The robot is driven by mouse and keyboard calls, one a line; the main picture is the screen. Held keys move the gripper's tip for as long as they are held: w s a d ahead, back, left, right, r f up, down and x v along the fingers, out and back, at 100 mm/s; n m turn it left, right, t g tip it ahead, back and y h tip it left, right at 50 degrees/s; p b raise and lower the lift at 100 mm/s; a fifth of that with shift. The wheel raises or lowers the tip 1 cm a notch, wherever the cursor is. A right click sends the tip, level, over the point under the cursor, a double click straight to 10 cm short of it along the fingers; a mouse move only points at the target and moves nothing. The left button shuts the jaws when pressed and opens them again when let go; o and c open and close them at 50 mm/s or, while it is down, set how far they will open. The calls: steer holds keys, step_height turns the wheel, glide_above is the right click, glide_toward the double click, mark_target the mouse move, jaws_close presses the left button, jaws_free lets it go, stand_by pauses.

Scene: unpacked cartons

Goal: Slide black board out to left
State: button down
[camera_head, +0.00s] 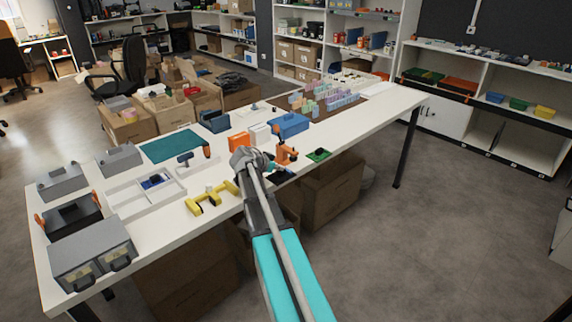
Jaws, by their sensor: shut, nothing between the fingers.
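A small dark, nearly black board (280,176) lies flat near the front edge of the white table (385,110), just right of my arm's end. My arm reaches up from the bottom, and its grey end, my gripper (262,163), is over the table close to the board's left side. The fingers are small and partly hidden by the arm; the gripper looks shut and empty. I cannot tell whether it touches the board. An orange fixture (286,153) stands just behind the board.
A green board with a dark part (319,155) lies to the right. A yellow bracket (211,197) and a white tray (147,194) are left of my gripper. An orange box (239,142) and a blue box (289,125) stand behind. Cartons (331,190) stand below the front edge.

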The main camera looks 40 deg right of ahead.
steer(key=shift+s+a+f, duration=0.1)
steer(key=shift+a, duration=1)
steer(key=shift+d+r+p, duration=0.1)
steer(key=shift+r+p, duration=0.55)
steer(key=shift+p, duration=0.1)
steer(key=shift+r, duration=0.2)
